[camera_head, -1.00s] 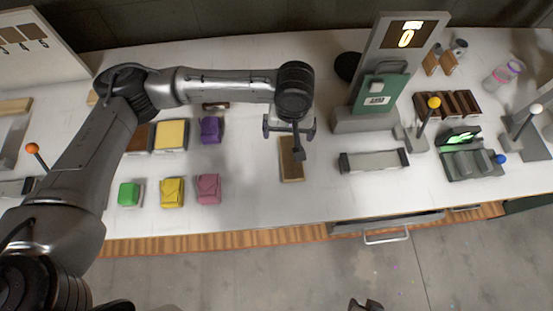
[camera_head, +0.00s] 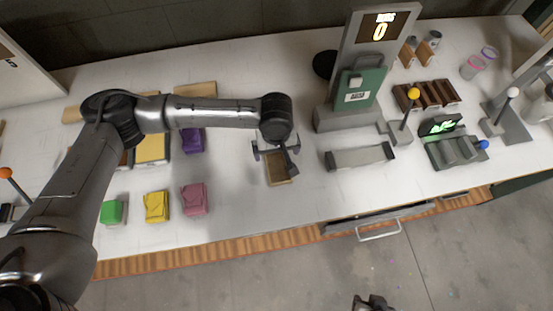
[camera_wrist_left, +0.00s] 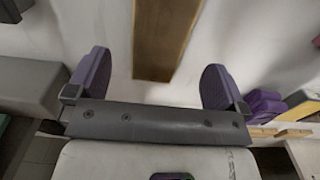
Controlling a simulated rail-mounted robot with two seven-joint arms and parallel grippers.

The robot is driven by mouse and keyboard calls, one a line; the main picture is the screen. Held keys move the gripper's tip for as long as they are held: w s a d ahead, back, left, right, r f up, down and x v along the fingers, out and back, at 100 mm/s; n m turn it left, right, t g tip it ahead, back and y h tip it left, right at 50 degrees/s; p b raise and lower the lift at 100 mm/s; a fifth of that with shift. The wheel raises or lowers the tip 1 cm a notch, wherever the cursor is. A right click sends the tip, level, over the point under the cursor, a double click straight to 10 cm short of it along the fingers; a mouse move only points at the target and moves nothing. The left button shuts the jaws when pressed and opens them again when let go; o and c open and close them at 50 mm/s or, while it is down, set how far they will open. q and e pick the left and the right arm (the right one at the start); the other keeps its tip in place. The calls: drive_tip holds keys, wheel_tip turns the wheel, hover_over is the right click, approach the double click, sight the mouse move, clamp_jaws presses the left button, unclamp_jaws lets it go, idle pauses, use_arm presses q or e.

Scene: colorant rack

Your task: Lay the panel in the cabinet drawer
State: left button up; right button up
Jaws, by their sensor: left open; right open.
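The panel, a thin brown board with a lighter edge (camera_head: 275,176), lies flat on the white counter in the head view, partly hidden by my left gripper (camera_head: 276,150). In the left wrist view the panel (camera_wrist_left: 163,40) extends beyond the fingertips, between the lines of the two purple-padded fingers. My left gripper (camera_wrist_left: 157,78) is open and empty, with clear space on both sides of the board. The drawer's metal handle (camera_head: 381,236) shows below the counter's front edge; I cannot tell how far the drawer is open. My right gripper (camera_head: 372,303) is at the bottom edge, away from everything.
A grey bar-shaped fixture (camera_head: 360,157) and a display stand with a green plate (camera_head: 360,88) are right of the panel. Pink (camera_head: 194,199), yellow (camera_head: 157,206) and green (camera_head: 112,212) blocks sit to the left. The counter in front of the panel is clear.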

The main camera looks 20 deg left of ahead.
sight(277, 159)
use_arm(q)
drive_tip(key=shift+f+b, duration=0.5)
drive_tip(key=shift+f, duration=2.05)
drive_tip(key=shift+c, duration=0.2)
drive_tip(key=shift+d, duration=0.1)
drive_tip(key=c, duration=1.1)
drive_tip(key=shift+r, duration=0.1)
